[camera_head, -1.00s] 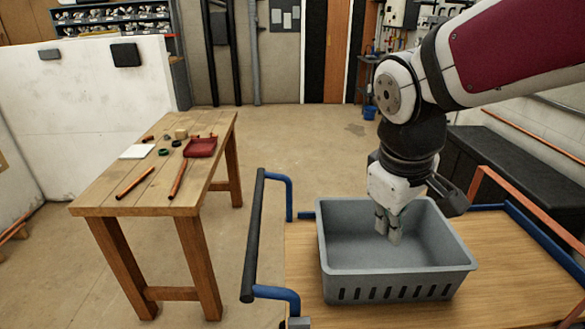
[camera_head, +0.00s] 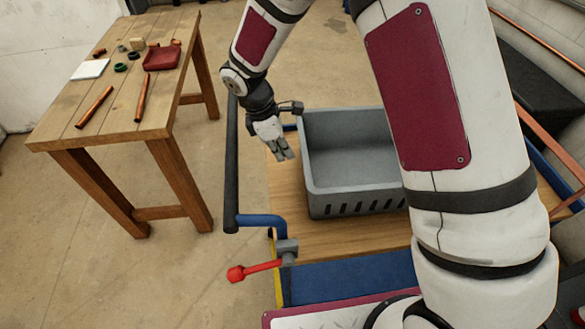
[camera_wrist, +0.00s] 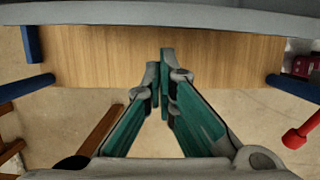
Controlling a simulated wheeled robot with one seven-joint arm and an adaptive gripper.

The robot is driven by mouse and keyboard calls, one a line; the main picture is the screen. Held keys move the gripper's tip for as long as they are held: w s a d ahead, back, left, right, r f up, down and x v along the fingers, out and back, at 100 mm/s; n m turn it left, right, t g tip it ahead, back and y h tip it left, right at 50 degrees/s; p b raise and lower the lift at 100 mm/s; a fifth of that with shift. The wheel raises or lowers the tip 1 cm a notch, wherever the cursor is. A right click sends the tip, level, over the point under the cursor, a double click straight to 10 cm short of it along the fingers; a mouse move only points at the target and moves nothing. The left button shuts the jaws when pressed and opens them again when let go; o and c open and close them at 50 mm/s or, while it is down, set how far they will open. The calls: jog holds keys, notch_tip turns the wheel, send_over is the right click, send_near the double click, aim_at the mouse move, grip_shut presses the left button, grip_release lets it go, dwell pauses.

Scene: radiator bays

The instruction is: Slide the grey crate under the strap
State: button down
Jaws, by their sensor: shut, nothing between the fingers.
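The grey crate (camera_head: 358,201) stands upright and empty on the wooden deck of a cart, its right part hidden behind my arm in the head view. Its grey wall also crosses the top of the wrist view (camera_wrist: 110,13). The orange strap (camera_head: 548,152) is at the right of the cart, partly hidden by my arm. The crate is to the left of it. My gripper (camera_head: 286,152) is just outside the crate's left wall, above the deck, pointing down. Its fingers (camera_wrist: 162,75) are shut and empty. I cannot tell whether they touch the crate.
The cart's wooden deck (camera_head: 290,218) has a black push handle (camera_head: 231,165) on a blue frame close left of my gripper. A red lever (camera_head: 255,270) sticks out at the near left corner. A wooden workbench (camera_head: 115,75) with tools stands left, with open floor between.

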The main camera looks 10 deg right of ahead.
aim_at(298, 181)
jog(key=p+x, duration=0.1)
jog(key=x, duration=0.9)
jog(key=shift+w+f, duration=0.15)
jog(key=shift+f, duration=0.1)
jog(key=d+b, duration=0.2)
jog(key=d, duration=3.9)
jog(key=shift+d, duration=0.2)
jog(key=shift+r, duration=0.15)
